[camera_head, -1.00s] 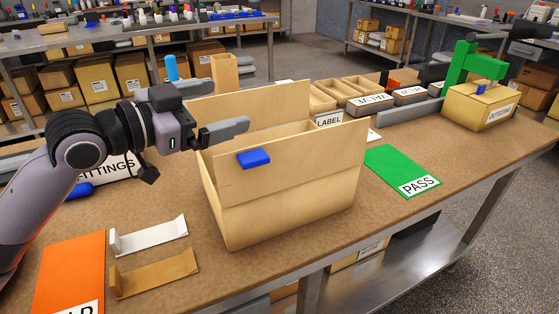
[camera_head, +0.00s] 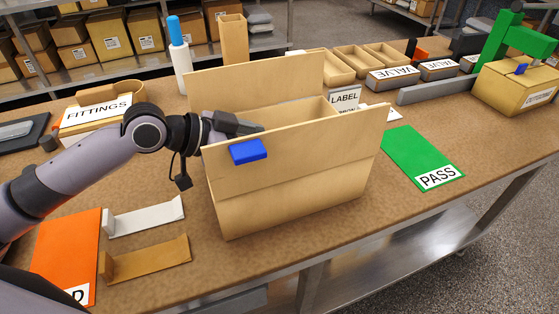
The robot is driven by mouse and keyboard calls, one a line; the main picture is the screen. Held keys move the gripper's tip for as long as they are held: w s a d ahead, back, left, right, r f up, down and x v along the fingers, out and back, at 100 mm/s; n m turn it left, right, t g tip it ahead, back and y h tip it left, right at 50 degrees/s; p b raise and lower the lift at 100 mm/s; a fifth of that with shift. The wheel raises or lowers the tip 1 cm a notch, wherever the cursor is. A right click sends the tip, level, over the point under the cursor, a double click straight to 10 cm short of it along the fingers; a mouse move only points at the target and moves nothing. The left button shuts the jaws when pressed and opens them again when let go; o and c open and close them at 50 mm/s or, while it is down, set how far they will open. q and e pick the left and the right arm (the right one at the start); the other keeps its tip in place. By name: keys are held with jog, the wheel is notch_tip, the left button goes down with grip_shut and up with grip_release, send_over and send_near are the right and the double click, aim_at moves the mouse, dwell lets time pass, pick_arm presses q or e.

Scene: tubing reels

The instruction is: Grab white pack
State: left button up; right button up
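No white pack shows plainly. The inside of the open cardboard box (camera_head: 290,190) is mostly hidden by its front wall, so I cannot tell what lies in it. A blue clip (camera_head: 248,151) sits on the front wall. My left gripper (camera_head: 255,129) is at the left part of the box opening, behind the top edge of the front wall. Its fingertips are partly hidden, and I cannot tell whether it is open or holds something. A white L-shaped holder (camera_head: 145,217) lies on the table left of the box. My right gripper is not in view.
A brown holder (camera_head: 147,261) and an orange mat (camera_head: 68,255) lie at front left. A green PASS mat (camera_head: 420,157) is right of the box. A FITTINGS bin (camera_head: 97,117) and a blue-topped bottle (camera_head: 179,55) stand behind. LABEL (camera_head: 344,97) stands at the box's back right.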

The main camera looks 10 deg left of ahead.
pick_arm(q)
jog(key=shift+x, duration=1.1)
jog(key=c, duration=1.3)
jog(key=shift+r, duration=0.1)
jog(key=c, duration=0.4)
jog(key=shift+r, duration=0.1)
